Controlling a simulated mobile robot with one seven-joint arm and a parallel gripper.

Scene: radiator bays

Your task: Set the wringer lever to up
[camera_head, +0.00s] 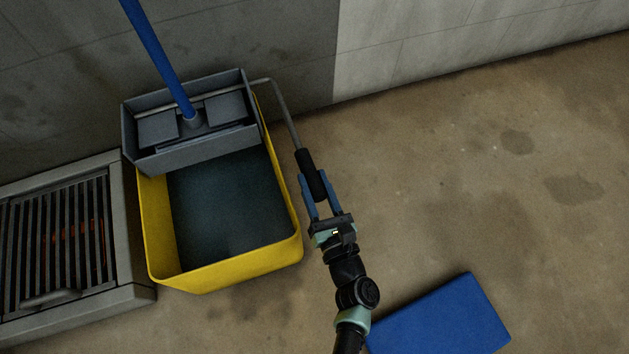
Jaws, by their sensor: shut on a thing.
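The wringer lever (288,117) is a thin grey rod with a black grip (312,174). It runs from the grey wringer (190,155) out over the right side of the yellow bucket (225,279) and slants down to the right. My gripper (311,183) is shut on the black grip, with a blue finger on each side of it. A mop with a blue handle (158,55) stands in the wringer. The bucket holds dark water (225,205).
A grey metal heater (125,225) with dark bars and an orange glow stands left of the bucket. A blue flat block (445,320) lies on the floor at the lower right. A grey wall (270,40) is behind the bucket.

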